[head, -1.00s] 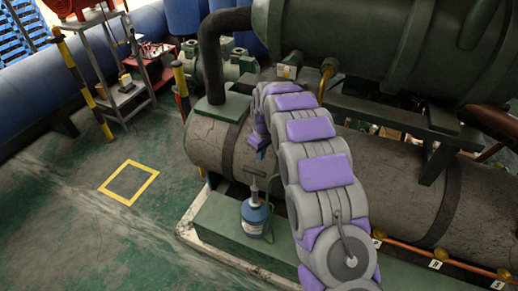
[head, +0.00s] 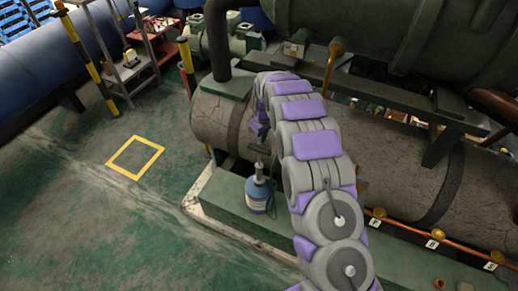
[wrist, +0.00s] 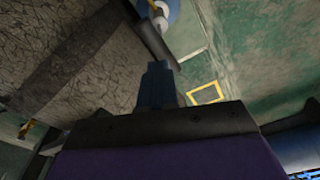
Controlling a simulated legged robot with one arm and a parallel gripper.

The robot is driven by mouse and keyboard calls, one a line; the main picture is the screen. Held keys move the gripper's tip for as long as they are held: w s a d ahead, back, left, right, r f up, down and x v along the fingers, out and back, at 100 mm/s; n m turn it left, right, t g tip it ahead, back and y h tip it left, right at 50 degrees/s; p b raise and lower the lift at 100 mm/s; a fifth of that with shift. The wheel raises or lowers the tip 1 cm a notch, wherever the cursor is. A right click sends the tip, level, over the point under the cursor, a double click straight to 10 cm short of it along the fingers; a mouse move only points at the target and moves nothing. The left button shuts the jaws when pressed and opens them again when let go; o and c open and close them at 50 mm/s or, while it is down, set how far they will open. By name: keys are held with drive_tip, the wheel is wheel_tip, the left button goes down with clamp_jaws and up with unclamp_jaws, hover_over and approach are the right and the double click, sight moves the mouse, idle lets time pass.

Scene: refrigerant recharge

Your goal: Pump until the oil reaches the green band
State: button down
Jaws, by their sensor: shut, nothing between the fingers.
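The oil pump is a blue bottle (head: 258,195) with a pale label, a white neck and a dark T-shaped handle (head: 260,149) on a rod. It stands upright on the green plinth beside the large cylinder. My gripper (head: 259,134) is shut and empty, just above the handle; I cannot tell whether it touches. In the wrist view the shut fingers (wrist: 157,84) point toward the pump's blue and white parts (wrist: 160,14) at the top edge. I cannot make out an oil level or a green band.
The cracked grey cylinder (head: 222,122) lies behind the pump. A copper pipe with tagged valves (head: 437,234) runs along the right. The plinth (head: 213,203) has a pale edge. Green floor with a yellow square (head: 135,157) is clear at left. A shelf cart (head: 125,70) stands farther back.

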sight(260, 149)
drive_tip(key=f, duration=0.2)
drive_tip(key=f+b, duration=0.1)
drive_tip(key=f, duration=0.1)
drive_tip(key=shift+w+a+f, duration=0.2)
drive_tip(key=shift+f, duration=0.2)
